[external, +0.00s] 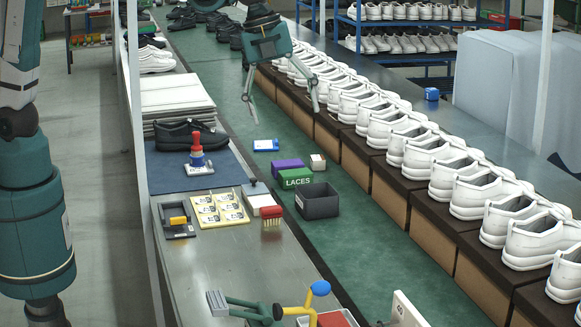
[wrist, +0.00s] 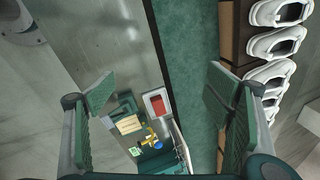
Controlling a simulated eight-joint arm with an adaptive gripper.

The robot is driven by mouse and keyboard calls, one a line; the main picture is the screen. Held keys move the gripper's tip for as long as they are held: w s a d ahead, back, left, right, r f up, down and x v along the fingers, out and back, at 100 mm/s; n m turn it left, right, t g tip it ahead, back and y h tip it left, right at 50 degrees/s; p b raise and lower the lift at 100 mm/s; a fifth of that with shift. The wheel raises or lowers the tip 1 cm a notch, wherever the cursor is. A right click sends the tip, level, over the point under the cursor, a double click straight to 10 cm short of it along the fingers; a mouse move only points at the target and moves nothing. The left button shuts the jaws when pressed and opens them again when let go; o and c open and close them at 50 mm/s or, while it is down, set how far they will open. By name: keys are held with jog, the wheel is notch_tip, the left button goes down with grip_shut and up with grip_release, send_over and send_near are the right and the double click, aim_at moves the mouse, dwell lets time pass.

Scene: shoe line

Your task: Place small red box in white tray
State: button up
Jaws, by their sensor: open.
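A small red box-like block (wrist: 157,102) lies inside a white tray (wrist: 147,97) in the wrist view. At the bottom edge of the external view, a red surface (external: 336,319) shows within a pale rim, partly cut off by the frame. My gripper (external: 281,103) is open and empty, high above the green belt. Its two fingers stand wide apart in the wrist view (wrist: 160,94), with the tray between and far below them. A small box (external: 317,162) with a pale top and brownish side sits on the belt.
A dark bin (external: 318,201), a green LACES box (external: 295,178) and a purple box (external: 287,168) stand on the belt. White shoes (external: 435,152) line the right.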

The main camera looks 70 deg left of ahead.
jog(key=s+a+r+n+t, duration=0.1)
jog(key=s+a+r+n, duration=0.2)
jog(key=a, duration=0.4)
jog(key=s+a+n, duration=0.4)
jog(key=s+a, duration=0.2)
jog(key=a, duration=0.2)
jog(key=s+a+r+n+t, duration=0.1)
jog(key=s+a+r+n, duration=0.2)
jog(key=a, duration=0.4)
jog(key=s+a+f+n+t, duration=0.1)
jog(key=s+a+f+n, duration=0.2)
jog(key=s+a+n, duration=0.2)
jog(key=s+a+f+n+t+y, duration=0.1)
jog(key=s+a+f+n, duration=0.2)
jog(key=s, duration=0.9)
jog(key=a+n, duration=0.3)
jog(key=a, duration=0.2)
jog(key=shift+a+t, duration=0.2)
jog(key=shift+t, duration=0.1)
